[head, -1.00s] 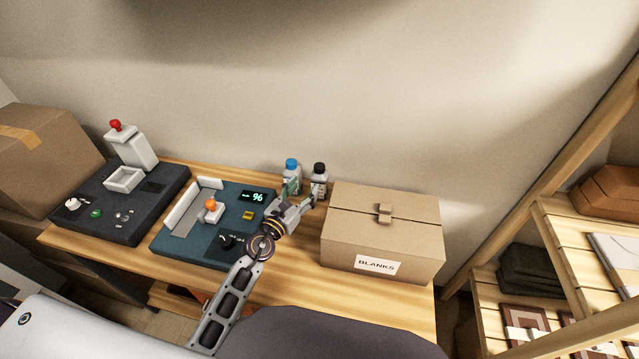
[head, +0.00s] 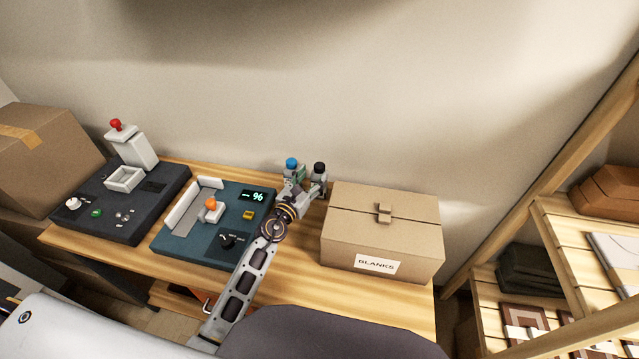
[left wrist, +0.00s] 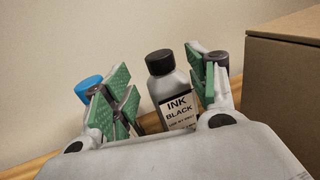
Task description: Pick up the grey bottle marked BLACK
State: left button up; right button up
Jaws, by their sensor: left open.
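The grey bottle marked BLACK (left wrist: 173,95) has a black cap and a label reading INK BLACK. In the left wrist view it stands between the two green-padded fingers of my left gripper (left wrist: 165,95), with a visible gap to the right finger. In the head view its black cap (head: 319,168) shows beside my left gripper (head: 308,183), which hides much of its body. The gripper is open. My right gripper is not in view.
A blue-capped bottle (head: 291,164) stands just left of the grey bottle, partly hidden by my gripper. The cardboard BLANKS box (head: 382,235) is close on the right. A teal press panel (head: 190,245) lies to the left. The wall is behind.

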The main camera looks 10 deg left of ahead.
aim_at(317, 171)
pick_arm(q)
jog(key=shift+x, duration=2.65)
jog(key=shift+c, duration=0.3)
grip_shut()
jog(key=shift+r, duration=0.1)
